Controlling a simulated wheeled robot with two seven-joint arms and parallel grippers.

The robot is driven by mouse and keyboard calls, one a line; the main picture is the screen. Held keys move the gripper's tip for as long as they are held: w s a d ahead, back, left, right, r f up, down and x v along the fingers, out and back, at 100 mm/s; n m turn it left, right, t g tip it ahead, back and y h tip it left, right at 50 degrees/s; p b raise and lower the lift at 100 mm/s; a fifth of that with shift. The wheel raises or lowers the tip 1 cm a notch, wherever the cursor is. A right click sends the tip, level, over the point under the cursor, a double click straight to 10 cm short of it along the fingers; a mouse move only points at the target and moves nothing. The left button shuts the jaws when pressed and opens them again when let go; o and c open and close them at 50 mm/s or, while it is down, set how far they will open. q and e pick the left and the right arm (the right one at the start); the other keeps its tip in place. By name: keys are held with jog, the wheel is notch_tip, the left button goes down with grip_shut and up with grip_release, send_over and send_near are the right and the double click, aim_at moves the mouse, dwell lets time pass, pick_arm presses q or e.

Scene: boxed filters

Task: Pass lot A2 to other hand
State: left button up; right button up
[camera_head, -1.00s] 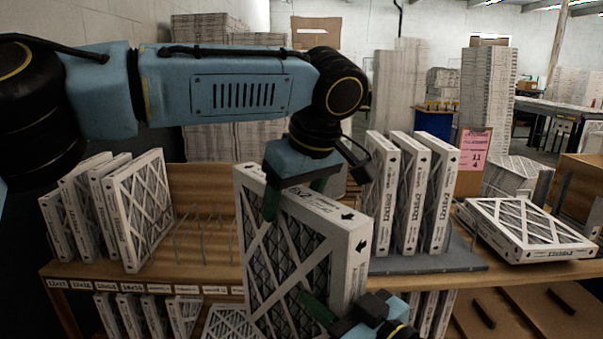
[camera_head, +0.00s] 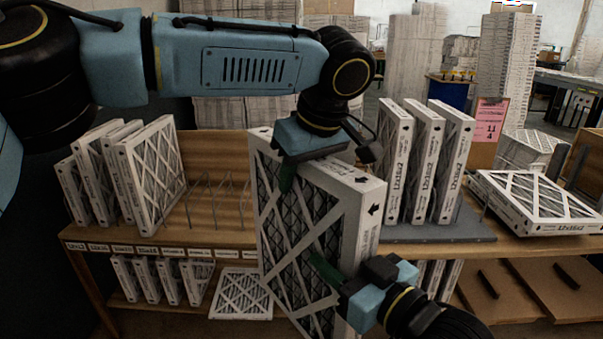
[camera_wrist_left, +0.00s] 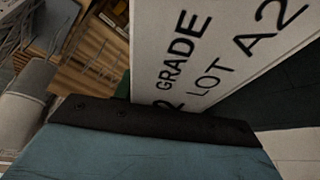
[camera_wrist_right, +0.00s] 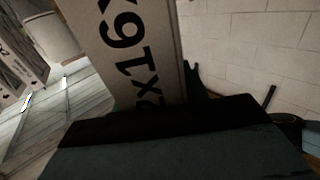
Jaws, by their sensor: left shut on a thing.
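The lot A2 filter (camera_head: 305,235) is a white-framed pleated box filter, held upright and slightly tilted in front of the bench. In the left wrist view its edge (camera_wrist_left: 215,50) reads "GRADE" and "LOT A2". My left gripper (camera_head: 300,170) is shut on its top edge, one green finger on the front face. My right gripper (camera_head: 335,272) is at its lower right side, with one green finger across the front face. The other finger is hidden behind the filter. In the right wrist view the filter's printed side (camera_wrist_right: 140,50) is close to the palm; whether the jaws grip it is unclear.
Several filters (camera_head: 150,180) stand in the left rack, beside empty wire slots (camera_head: 215,200). Three filters (camera_head: 425,165) stand on a grey mat (camera_head: 440,232) at right, near a pink sign (camera_head: 489,120). Another filter (camera_head: 535,200) lies flat at far right. More filters are on the lower shelf.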

jog(key=o, duration=0.5)
jog(key=shift+s+a+r, duration=0.1)
jog(key=shift+c, duration=0.2)
